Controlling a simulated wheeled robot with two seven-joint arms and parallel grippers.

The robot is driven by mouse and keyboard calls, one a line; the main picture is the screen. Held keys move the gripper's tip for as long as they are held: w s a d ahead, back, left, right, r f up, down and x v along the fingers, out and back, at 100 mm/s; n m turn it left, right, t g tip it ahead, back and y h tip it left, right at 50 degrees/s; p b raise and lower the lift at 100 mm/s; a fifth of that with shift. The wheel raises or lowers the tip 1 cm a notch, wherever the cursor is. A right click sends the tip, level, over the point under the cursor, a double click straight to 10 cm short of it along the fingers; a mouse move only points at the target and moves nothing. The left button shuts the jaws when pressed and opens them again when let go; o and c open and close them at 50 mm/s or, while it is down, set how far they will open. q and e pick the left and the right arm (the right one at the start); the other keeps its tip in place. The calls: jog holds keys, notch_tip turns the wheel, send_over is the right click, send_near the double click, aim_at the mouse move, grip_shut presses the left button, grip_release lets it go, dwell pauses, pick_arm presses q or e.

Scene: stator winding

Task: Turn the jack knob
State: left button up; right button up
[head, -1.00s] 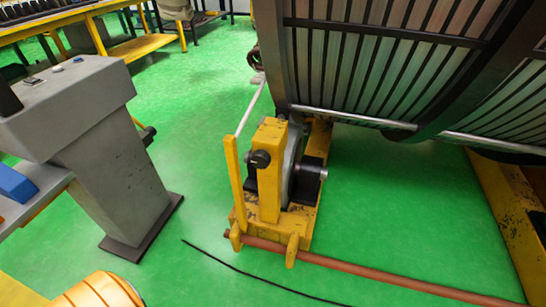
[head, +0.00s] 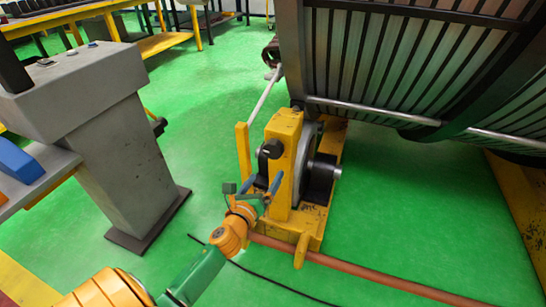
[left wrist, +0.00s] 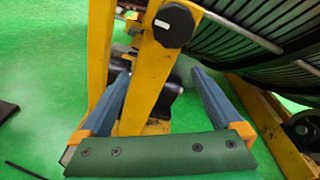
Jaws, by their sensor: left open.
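The jack knob (head: 270,149) is a black knob on the front of a yellow upright of the jack (head: 285,165). It shows larger in the left wrist view (left wrist: 174,25), with a white mark on its face, near the top edge. My left gripper (head: 263,181) is open, with its two blue fingers just below the knob in the head view. In the left wrist view the fingers (left wrist: 160,74) spread on either side of the yellow upright, and the knob lies beyond their tips. I see nothing between the fingers that they grip. My right gripper is not in view.
A large slatted drum (head: 400,70) stands behind and right of the jack. A thin yellow post (head: 243,150) stands left of the knob. A grey pedestal (head: 125,150) is at the left. A reddish pipe (head: 370,285) and a black cable cross the green floor.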

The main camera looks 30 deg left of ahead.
aim_at(271, 153)
pick_arm(q)
jog(key=r+m, duration=0.1)
jog(key=r, duration=0.2)
jog(key=w+r+m+t, duration=0.1)
jog(key=shift+a+r+m, duration=0.2)
jog(key=shift+r+m, duration=0.1)
jog(key=shift+r, duration=0.05)
jog(key=b+x, duration=0.1)
jog(key=x, duration=0.4)
jog(key=shift+w+a, duration=0.15)
jog(key=shift+w, duration=0.2)
jog(key=shift+w+a, duration=0.1)
jog(key=shift+w, duration=0.35)
jog(key=c, duration=1.4)
jog(key=shift+o, duration=0.2)
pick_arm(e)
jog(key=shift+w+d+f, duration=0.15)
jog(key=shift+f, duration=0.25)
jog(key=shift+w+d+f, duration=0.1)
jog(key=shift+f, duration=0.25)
